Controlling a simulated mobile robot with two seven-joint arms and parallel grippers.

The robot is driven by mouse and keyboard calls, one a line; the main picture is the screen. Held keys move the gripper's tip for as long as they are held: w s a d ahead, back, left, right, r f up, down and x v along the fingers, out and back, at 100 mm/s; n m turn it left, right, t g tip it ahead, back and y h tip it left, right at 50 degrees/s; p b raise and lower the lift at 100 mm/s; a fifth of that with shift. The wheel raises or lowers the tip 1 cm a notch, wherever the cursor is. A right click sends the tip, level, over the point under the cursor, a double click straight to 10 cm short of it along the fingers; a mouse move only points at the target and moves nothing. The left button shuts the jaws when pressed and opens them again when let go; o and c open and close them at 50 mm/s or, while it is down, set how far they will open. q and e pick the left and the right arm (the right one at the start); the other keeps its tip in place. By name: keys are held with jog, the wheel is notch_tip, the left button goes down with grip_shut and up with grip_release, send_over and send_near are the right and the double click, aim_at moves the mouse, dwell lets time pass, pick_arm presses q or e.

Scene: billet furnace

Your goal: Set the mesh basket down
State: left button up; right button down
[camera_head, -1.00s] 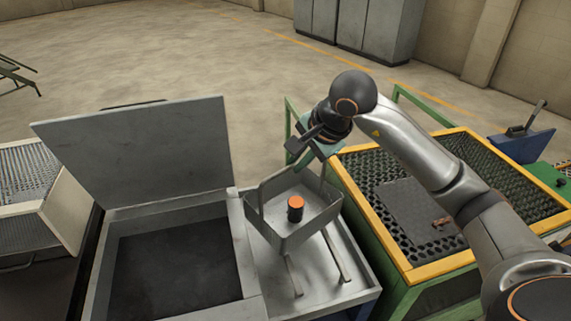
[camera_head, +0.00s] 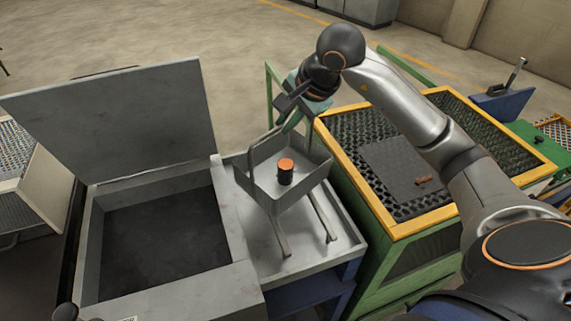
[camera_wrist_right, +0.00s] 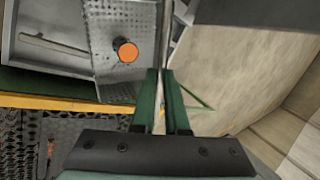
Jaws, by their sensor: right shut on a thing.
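The grey mesh basket (camera_head: 305,190) is over the metal tray (camera_head: 345,250) beside the open tank. Two bars (camera_head: 322,215) of the tray stick out from under it toward me. I cannot tell whether the basket touches them. A dark cylinder with an orange top (camera_head: 285,172) stands in the basket; it also shows in the right wrist view (camera_wrist_right: 126,50). My right gripper (camera_head: 291,124) is shut on the basket's upright handle at its far side. Its green fingers (camera_wrist_right: 160,102) close on a thin edge in the right wrist view. My left gripper is not in view.
The open tank (camera_head: 165,240) with its raised lid (camera_head: 120,120) is left of the tray. A green bench with a yellow rim (camera_head: 400,232) and perforated top stands close on the right, under my right arm. A dark plate (camera_head: 405,170) lies on it.

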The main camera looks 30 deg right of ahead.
jog(key=s+a+r+p, duration=0.1)
jog(key=s+a+r, duration=0.6)
jog(key=s+r, duration=0.4)
jog(key=w+d+f, duration=0.7)
jog(key=w+f, duration=0.4)
jog(key=f, duration=0.2)
jog(key=shift+f, duration=0.15)
jog(key=c, duration=1.4)
grip_release()
jog(key=shift+f, duration=0.2)
jog(key=o, duration=0.5)
jog(key=shift+r, duration=0.1)
jog(key=v, duration=1.2)
jog(key=shift+w+a+r, duration=0.1)
jog(key=shift+w+r, duration=0.05)
jog(key=shift+w, duration=0.05)
